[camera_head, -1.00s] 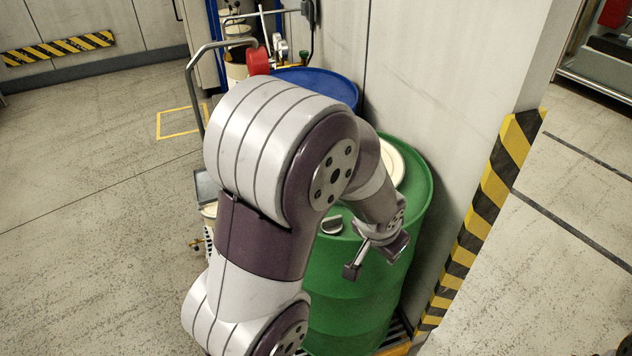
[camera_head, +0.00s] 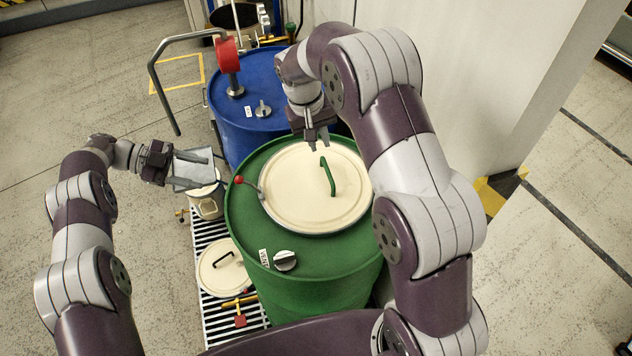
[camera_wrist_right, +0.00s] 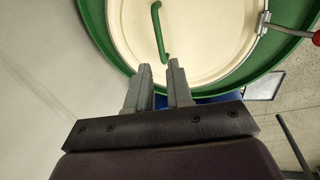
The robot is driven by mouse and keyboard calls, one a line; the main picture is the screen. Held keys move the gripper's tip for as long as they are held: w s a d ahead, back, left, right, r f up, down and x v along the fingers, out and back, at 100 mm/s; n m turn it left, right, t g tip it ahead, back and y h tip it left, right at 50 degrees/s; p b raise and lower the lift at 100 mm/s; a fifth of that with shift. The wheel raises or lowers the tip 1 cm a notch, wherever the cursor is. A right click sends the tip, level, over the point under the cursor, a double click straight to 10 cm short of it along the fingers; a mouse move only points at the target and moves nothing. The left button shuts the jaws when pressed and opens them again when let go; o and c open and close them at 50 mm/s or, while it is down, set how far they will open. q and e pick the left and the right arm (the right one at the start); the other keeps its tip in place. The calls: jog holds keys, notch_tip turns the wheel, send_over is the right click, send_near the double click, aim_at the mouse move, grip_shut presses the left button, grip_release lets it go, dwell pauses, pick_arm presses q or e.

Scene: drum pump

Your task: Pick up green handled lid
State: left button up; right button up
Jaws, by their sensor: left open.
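The round cream lid (camera_head: 292,203) sits on top of the green drum (camera_head: 320,258). Its green handle (camera_head: 328,178) stands up from the middle of the lid. My right gripper (camera_head: 318,147) is above the far edge of the lid, pointing down, apart from the handle. In the right wrist view the gripper (camera_wrist_right: 159,68) has its fingers apart with nothing between them. The green handle (camera_wrist_right: 158,30) lies just past the fingertips there, on the cream lid (camera_wrist_right: 210,35).
A blue drum (camera_head: 252,125) with a curved grey pipe (camera_head: 172,72) and red part stands behind. A second cream lid (camera_head: 208,279) with a dark handle lies low on a white grate (camera_head: 213,326). A red-knobbed lever (camera_head: 240,180) touches the lid's left edge. A wall rises right.

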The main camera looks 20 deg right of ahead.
aim_at(327, 169)
pick_arm(q)
jog(key=x, duration=1.2)
jog(key=shift+d+f, duration=0.2)
jog(key=shift+d, duration=0.15)
pick_arm(e)
jog(key=d+f, duration=0.1)
jog(key=f, duration=0.7)
jog(key=d+f, duration=0.1)
jog(key=f, duration=0.3)
jog(key=shift+d+f, duration=0.25)
jog(key=shift+d, duration=0.05)
pick_arm(q)
jog(key=shift+c, duration=1.2)
pick_arm(e)
jog(key=shift+c, duration=1.2)
pick_arm(q)
grip_shut()
pick_arm(e)
grip_shut()
